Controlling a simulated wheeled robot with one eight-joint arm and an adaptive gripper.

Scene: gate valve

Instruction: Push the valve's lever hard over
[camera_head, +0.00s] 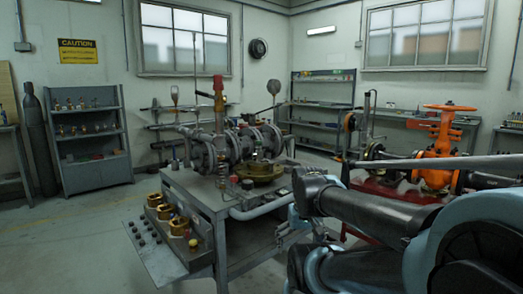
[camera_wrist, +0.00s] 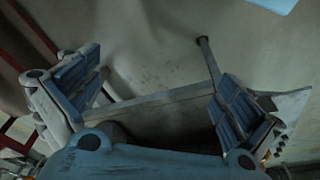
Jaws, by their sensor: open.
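The orange valve (camera_head: 438,150) with its handwheel (camera_head: 449,107) stands at the right in the head view. A long grey bar (camera_head: 440,162) crosses in front of it; I cannot tell whether it is a lever or a pipe. On the bench, an upright red-topped handle (camera_head: 218,88) rises from the grey pipe assembly (camera_head: 235,145). I cannot tell for sure which part is the task's lever. In the wrist view my gripper (camera_wrist: 160,96) is open, its blue-padded fingers wide apart.
The metal bench (camera_head: 215,190) stands at the centre, with brass fittings (camera_head: 167,212) on its front shelf. A grey shelf unit (camera_head: 90,135) and a dark cylinder (camera_head: 37,140) are at the left. The floor (camera_head: 75,240) at the front left is clear.

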